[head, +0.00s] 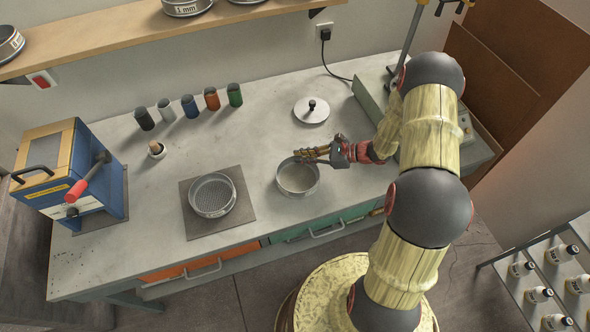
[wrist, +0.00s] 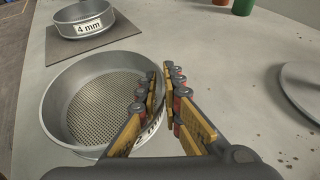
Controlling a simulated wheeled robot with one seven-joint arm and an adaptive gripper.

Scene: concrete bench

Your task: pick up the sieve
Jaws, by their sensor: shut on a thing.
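A round metal sieve (head: 298,181) stands on the bench, right of the middle in the head view. In the wrist view the sieve (wrist: 92,108) shows its mesh floor and a label partly hidden behind a finger; a "2" is readable. My gripper (head: 306,156) is at the sieve's far right rim. In the wrist view my gripper (wrist: 161,76) is shut on the sieve's wall, one finger inside and one outside. I see no clear gap under the sieve. A second sieve (head: 212,195), marked 4 mm in the wrist view (wrist: 82,21), sits to the left.
The second sieve is on a grey mat (head: 240,219). A round lid (head: 311,110) lies behind my gripper. Several coloured jars (head: 189,107) line the back. A blue machine (head: 75,170) stands at left, a grey-green device (head: 375,97) at right. The bench front edge is near.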

